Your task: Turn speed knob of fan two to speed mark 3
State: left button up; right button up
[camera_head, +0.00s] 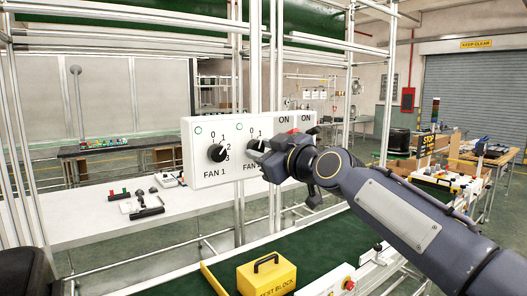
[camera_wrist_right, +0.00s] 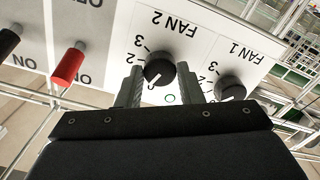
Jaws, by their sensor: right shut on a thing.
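The fan two knob (camera_wrist_right: 158,68) is a round black knob on the white control panel (camera_head: 200,180). In the right wrist view the panel is upside down, and marks 2 and 3 show beside this knob. The knob's pointer direction is not clear. My right gripper (camera_wrist_right: 161,84) has one finger on each side of the knob and is shut on it. In the head view the fan two knob (camera_head: 253,145) is partly hidden by my right gripper (camera_head: 266,157). My left gripper is not in view.
The fan one knob (camera_head: 217,153) is close to the left on the same panel. A red lever (camera_wrist_right: 68,66) and a black lever (camera_wrist_right: 8,41) stick out on the other side. A yellow test block (camera_head: 265,279) sits on the green conveyor (camera_head: 325,245) below.

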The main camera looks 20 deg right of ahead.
jog(key=m, duration=0.4)
jog(key=shift+m, duration=0.3)
jog(key=m+p, duration=0.1)
jog(key=m, duration=0.4)
jog(key=m+p, duration=0.2)
jog(key=m, duration=0.3)
jog(key=shift+m, duration=0.4)
jog(key=m+p, duration=0.1)
jog(key=m, duration=0.3)
jog(key=shift+m, duration=0.3)
jog(key=o, duration=1)
jog(key=shift+c, duration=0.2)
